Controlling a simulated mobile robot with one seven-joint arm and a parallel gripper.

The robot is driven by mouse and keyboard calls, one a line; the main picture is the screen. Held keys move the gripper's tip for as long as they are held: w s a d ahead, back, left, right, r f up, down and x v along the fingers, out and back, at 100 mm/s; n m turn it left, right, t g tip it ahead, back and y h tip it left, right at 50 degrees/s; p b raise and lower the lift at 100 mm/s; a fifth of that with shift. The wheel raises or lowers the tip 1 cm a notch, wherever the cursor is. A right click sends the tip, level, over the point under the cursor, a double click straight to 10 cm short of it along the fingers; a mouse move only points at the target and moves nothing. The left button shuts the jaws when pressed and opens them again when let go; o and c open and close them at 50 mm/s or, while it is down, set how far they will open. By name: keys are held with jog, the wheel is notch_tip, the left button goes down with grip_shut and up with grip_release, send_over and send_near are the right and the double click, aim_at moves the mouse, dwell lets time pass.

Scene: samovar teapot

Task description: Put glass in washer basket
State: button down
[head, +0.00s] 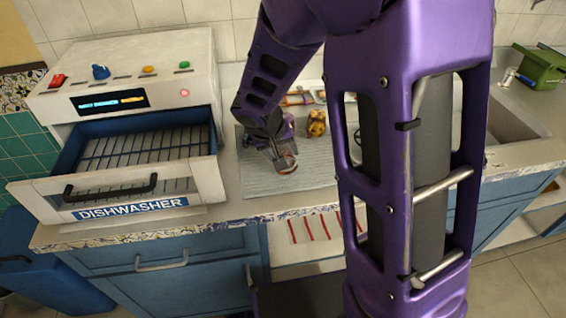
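The dishwasher (137,75) stands on the left of the counter with its front drawer pulled out. The washer basket (130,150), a dark wire rack in a blue surround, shows empty in the drawer. A small clear glass (287,167) with a reddish-brown tint at its base is on the grey ribbed mat, right of the dishwasher. My gripper (281,155) points down at the glass, with its fingers at or around it. The fingers are small and overlap the glass, so I cannot tell whether they grip it.
The grey mat (257,180) has free room at its front left. A brown-gold item (317,123) stands close behind and right of the gripper, with more small items beyond. A sink (515,122) and green box (540,67) are at right. My arm hides the middle.

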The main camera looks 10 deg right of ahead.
jog(key=shift+f+b, duration=0.5)
jog(key=shift+f, duration=1.45)
jog(key=shift+f+b, duration=0.25)
jog(key=shift+b, duration=0.1)
jog(key=shift+c, duration=0.7)
grip_release()
jog(key=shift+r, duration=0.1)
jog(key=shift+r+p, duration=0.1)
jog(key=shift+p, duration=0.2)
